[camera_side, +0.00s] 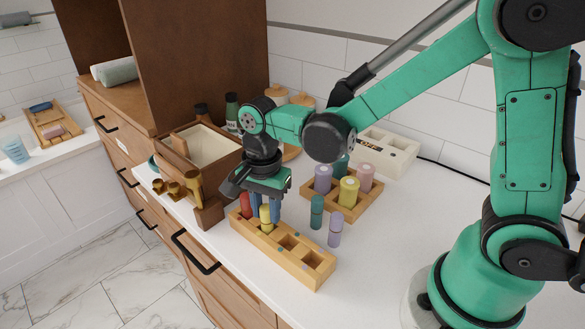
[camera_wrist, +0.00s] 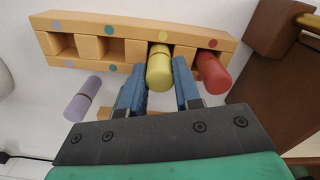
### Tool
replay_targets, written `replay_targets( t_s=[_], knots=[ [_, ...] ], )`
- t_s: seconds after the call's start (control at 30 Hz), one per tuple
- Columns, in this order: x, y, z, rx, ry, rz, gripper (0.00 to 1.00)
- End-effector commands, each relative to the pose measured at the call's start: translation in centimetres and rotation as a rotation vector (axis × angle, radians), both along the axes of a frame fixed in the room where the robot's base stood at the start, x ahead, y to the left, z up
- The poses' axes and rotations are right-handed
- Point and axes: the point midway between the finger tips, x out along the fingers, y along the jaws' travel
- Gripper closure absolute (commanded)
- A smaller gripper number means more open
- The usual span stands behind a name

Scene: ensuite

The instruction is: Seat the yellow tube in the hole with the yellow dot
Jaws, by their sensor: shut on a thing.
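The yellow tube (camera_side: 266,216) stands upright between the blue fingers of my gripper (camera_side: 265,208), which is shut on it. It also shows in the wrist view (camera_wrist: 159,68), between the fingertips (camera_wrist: 157,88). The tube is at the hole with the yellow dot (camera_wrist: 163,36) in the wooden block (camera_side: 312,274). Its lower end appears to be inside that hole; I cannot tell how deep. The red tube (camera_wrist: 212,72) stands in the neighbouring hole with the red dot (camera_wrist: 213,43). The teal-dot and purple-dot holes are empty.
A teal tube (camera_side: 317,212) and a purple tube (camera_side: 335,229) stand on the counter behind the block. Farther back is a wooden tray (camera_side: 337,207) of thicker rollers. A wooden box (camera_side: 208,150) and brass fittings (camera_side: 192,183) lie left.

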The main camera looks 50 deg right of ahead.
Motion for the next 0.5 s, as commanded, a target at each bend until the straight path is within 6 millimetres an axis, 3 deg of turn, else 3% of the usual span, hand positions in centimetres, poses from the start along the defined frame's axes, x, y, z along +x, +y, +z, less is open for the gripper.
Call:
replay_targets(
  t_s=[0.37,0.4,0.5],
  knots=[
    [0.01,0.0,-0.4,0.0,0.0,0.0,1.0],
    [0.0,0.0,-0.47,0.0,0.0,0.0,0.69],
    [0.0,0.0,-0.44,0.0,0.0,0.0,0.41]
  ],
)
